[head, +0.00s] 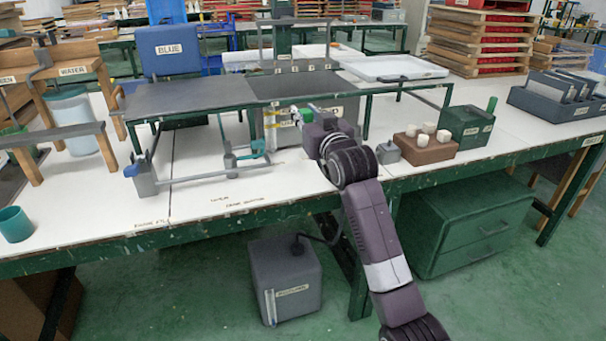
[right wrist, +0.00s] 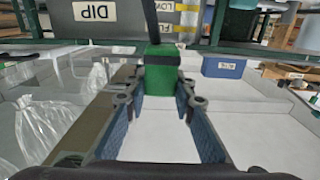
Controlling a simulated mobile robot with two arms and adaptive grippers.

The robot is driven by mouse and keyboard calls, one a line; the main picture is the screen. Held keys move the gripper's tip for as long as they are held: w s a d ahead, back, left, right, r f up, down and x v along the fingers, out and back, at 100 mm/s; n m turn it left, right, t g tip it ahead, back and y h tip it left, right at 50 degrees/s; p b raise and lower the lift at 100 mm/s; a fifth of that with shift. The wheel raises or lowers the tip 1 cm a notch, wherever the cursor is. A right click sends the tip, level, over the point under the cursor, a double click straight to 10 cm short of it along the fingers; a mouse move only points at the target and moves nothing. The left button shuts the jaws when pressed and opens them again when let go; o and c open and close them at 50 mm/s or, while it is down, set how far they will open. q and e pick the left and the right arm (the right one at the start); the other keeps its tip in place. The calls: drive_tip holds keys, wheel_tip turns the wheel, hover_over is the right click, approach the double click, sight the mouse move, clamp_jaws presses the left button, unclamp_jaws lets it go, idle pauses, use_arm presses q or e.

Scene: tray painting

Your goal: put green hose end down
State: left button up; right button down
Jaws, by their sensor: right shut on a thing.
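The green hose end shows in the right wrist view (right wrist: 161,72) as a green block with a black hose rising from its top. My right gripper (right wrist: 160,88) is shut on it, with one finger on each side. In the head view the right gripper (head: 300,117) is low over the white bench top, at the front of a grey tank labelled DIP (right wrist: 100,20). My left gripper is not in view.
A dark plate (head: 190,97) on a green frame stands left of the gripper. A grey holder with a rod (head: 205,176) lies in front of it. A brown block with pale knobs (head: 425,150) and a green box (head: 467,126) stand to the right. White bench surface (head: 230,195) is clear at the front.

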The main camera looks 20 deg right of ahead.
wheel_tip(320, 180, down, 10)
drive_tip(key=shift+f+b, duration=0.1)
drive_tip(key=shift+b, duration=0.8)
use_arm(q)
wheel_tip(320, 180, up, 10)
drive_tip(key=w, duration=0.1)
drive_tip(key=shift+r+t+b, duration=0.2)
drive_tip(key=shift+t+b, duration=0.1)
drive_tip(key=shift+b, duration=0.15)
use_arm(e)
drive_tip(key=shift+f, duration=2.15)
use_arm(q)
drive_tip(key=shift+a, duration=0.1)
use_arm(e)
drive_tip(key=shift+f, duration=0.15)
drive_tip(key=c, duration=1.7)
unclamp_jaws()
drive_tip(key=shift+o, duration=0.4)
